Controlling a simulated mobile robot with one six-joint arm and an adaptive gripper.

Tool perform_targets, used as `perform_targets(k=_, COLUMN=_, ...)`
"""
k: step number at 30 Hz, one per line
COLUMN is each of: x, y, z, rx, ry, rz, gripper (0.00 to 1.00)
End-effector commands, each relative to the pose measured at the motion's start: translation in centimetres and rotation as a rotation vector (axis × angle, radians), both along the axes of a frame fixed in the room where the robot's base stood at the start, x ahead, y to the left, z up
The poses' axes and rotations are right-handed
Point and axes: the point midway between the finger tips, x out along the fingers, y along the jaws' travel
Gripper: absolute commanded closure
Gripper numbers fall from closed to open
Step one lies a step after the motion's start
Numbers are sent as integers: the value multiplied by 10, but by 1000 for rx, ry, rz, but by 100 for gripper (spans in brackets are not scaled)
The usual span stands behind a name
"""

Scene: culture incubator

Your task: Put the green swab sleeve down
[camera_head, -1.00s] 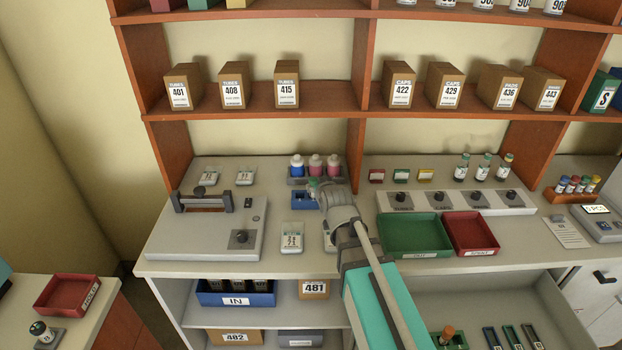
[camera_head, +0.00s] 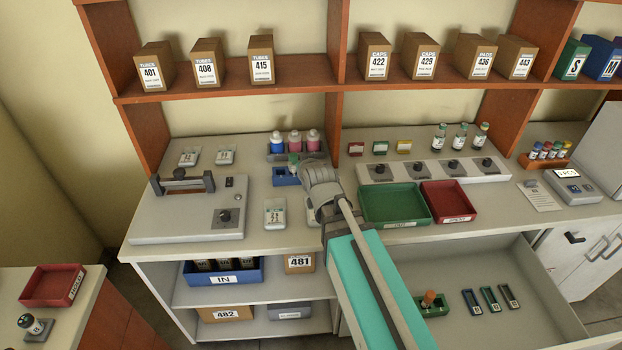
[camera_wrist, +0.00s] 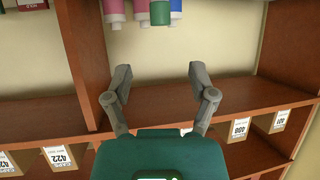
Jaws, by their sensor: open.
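The green swab sleeve (camera_head: 294,158) stands at the blue holder (camera_head: 284,177) on the counter, in front of the bottles. Its green end also shows at the top of the wrist view (camera_wrist: 160,13), where the picture is upside down. My gripper (camera_head: 301,164) is beside the sleeve, with its fingers partly hidden in the head view. In the wrist view my gripper (camera_wrist: 158,72) has its two fingers wide apart with nothing between the tips. The sleeve is beyond the tips. How it sits in the holder is partly hidden.
A white labelled device (camera_head: 275,213) is in front. A green tray (camera_head: 395,206) and red tray (camera_head: 449,202) lie to the right. Shelves with boxes (camera_head: 262,68) rise behind. An open drawer (camera_head: 530,290) is below.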

Motion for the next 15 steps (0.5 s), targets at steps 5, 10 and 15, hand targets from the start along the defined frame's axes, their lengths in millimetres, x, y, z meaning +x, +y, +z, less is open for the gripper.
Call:
perform_targets(k=5, x=-7, y=-10, z=-11, rx=-13, ry=67, rz=-12, gripper=27)
perform_targets(k=10, x=-25, y=-31, z=-35, rx=-38, ry=221, rz=-38, gripper=27)
perform_targets(k=15, x=-58, y=-60, z=-64, rx=-67, ry=442, rz=-74, gripper=27)
